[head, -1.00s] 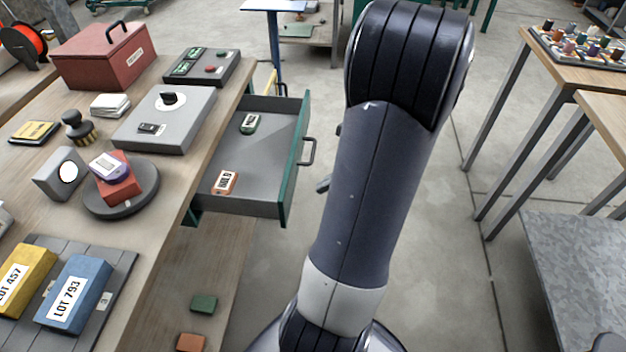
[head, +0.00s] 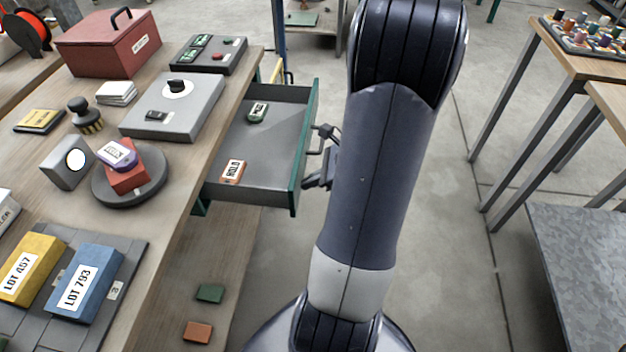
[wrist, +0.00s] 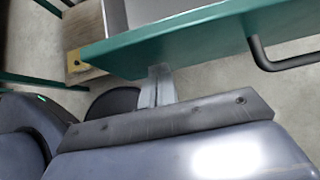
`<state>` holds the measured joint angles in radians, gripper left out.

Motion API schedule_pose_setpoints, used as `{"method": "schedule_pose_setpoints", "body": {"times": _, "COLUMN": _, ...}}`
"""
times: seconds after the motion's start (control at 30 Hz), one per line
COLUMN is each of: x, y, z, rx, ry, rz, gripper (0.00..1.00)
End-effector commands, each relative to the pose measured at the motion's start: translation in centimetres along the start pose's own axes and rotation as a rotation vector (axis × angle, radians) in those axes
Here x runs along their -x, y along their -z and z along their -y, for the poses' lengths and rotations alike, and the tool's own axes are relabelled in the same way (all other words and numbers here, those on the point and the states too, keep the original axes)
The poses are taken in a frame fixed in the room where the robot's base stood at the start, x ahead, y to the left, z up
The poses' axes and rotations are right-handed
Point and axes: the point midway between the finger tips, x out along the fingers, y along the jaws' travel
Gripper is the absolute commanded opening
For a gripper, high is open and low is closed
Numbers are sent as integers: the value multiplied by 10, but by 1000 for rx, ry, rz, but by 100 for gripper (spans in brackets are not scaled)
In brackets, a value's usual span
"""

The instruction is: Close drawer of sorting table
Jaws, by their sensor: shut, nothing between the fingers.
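The sorting table (head: 185,215) has its grey drawer (head: 258,150) pulled out to the right. The drawer's green front (head: 305,150) carries a dark bar handle, which shows in the wrist view (wrist: 284,60). My gripper (head: 322,158) is at the outer side of the drawer front, by the handle, partly hidden behind my arm. In the wrist view my gripper (wrist: 160,72) has its fingers together and empty, at the edge of the green front (wrist: 190,42); contact is unclear.
The tabletop holds a red box (head: 110,45), a grey panel with a knob (head: 172,105), a round stand (head: 130,185) and LOT blocks (head: 85,284). A lower shelf (head: 225,260) runs underneath. Another table (head: 570,60) stands at right, with open floor between.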

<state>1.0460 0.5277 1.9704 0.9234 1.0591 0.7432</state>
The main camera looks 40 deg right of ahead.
Motion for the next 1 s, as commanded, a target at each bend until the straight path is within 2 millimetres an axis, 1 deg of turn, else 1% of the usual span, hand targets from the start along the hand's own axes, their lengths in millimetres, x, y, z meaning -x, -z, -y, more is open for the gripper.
{"method": "schedule_pose_setpoints", "body": {"times": 0.17, "x": -4, "y": -4, "z": 0, "rx": 2, "ry": -2, "rz": 0, "gripper": 0}}
{"method": "schedule_pose_setpoints", "body": {"times": 0.27, "x": -11, "y": -11, "z": 0, "rx": 3, "ry": -3, "rz": 0, "gripper": 0}}
{"method": "schedule_pose_setpoints", "body": {"times": 0.37, "x": -23, "y": -23, "z": -1, "rx": 6, "ry": -6, "rz": 0, "gripper": 0}}
{"method": "schedule_pose_setpoints", "body": {"times": 0.47, "x": -39, "y": -39, "z": -1, "rx": 7, "ry": -7, "rz": 1, "gripper": 0}}
{"method": "schedule_pose_setpoints", "body": {"times": 0.8, "x": -101, "y": -100, "z": -2, "rx": 7, "ry": -8, "rz": 1, "gripper": 0}}
{"method": "schedule_pose_setpoints", "body": {"times": 1.0, "x": -129, "y": -129, "z": -1, "rx": 5, "ry": -5, "rz": 1, "gripper": 0}}
